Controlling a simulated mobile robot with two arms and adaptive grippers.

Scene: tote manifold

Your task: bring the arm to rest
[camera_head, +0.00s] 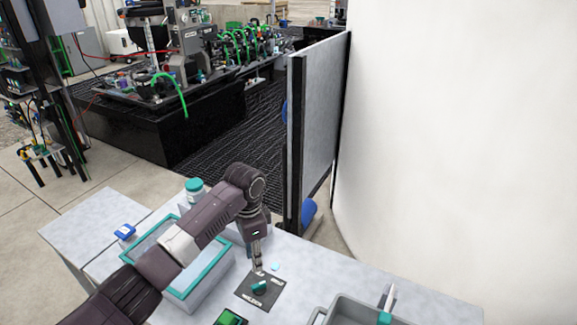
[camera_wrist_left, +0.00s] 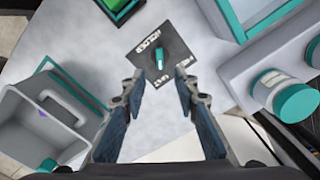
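My left arm comes in from the lower left of the head view and bends down over the table. My left gripper (camera_head: 257,264) points down just above a dark square plate (camera_head: 244,290) with a teal knob (camera_head: 259,287) on it. In the left wrist view my gripper (camera_wrist_left: 157,92) has its two fingers spread apart with nothing between them. The teal knob (camera_wrist_left: 160,57) and the lettered dark plate (camera_wrist_left: 144,49) show beyond the fingertips. They look apart from the knob. My right gripper does not show.
A teal-rimmed grey tote (camera_head: 214,274) lies under my left arm, and a teal-lidded jar (camera_head: 194,191) stands behind it. A grey bin (camera_head: 345,312) is at the front right. A green-framed item (camera_head: 230,318) lies near the front. A tall panel (camera_head: 321,110) stands behind the table.

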